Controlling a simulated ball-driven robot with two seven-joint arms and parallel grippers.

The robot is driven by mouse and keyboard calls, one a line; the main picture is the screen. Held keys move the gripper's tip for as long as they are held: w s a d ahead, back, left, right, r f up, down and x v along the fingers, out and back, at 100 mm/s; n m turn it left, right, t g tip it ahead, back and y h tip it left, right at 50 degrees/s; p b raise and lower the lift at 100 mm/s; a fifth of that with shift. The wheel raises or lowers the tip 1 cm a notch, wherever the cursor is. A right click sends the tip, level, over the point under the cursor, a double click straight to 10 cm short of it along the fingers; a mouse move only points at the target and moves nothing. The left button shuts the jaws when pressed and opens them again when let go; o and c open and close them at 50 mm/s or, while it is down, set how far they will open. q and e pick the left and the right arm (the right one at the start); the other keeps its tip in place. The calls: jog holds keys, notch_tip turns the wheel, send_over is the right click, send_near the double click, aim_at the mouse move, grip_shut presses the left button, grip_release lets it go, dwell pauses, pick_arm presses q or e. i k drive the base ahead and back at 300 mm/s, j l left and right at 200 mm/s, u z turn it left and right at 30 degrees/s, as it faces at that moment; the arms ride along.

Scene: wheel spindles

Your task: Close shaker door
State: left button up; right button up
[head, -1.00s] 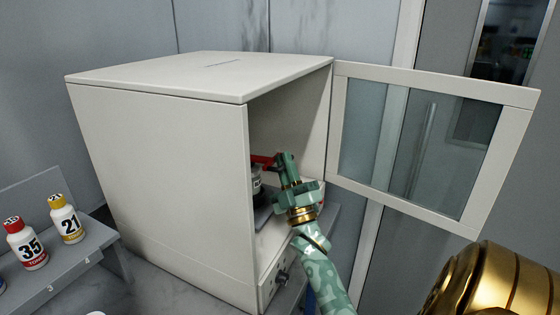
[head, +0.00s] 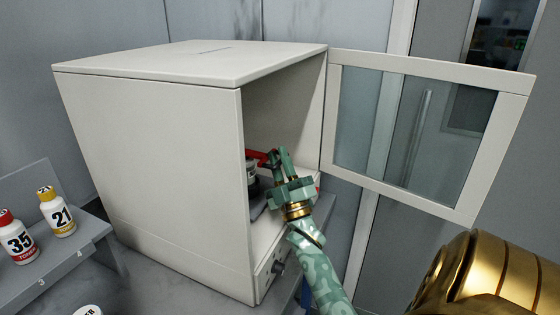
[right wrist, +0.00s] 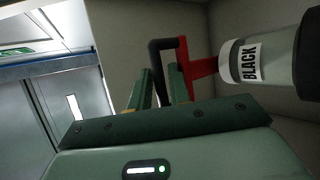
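The shaker is a large white box (head: 150,150) with its front open. Its door (head: 515,130), a white frame around a glass pane, stands swung wide open to the right. My right gripper (head: 277,153) is at the opening, with its fingers reaching inside. In the right wrist view the two green fingers (right wrist: 162,82) stand apart, close to a red and black handle (right wrist: 187,65). This handle joins a vessel labelled BLACK (right wrist: 245,62) inside the shaker. Whether the fingers touch the handle is unclear. My left gripper is not in view.
Bottles 35 (head: 18,240) and 21 (head: 58,212) stand on a grey rack (head: 75,245) at the left. Knobs (head: 277,268) sit on the shaker's lower front. The space in front of the open door looks free.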

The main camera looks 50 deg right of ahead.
aim_at(513, 89)
jog(key=k+j+z, duration=0.1)
jog(key=k+j, duration=0.55)
jog(key=k, duration=0.2)
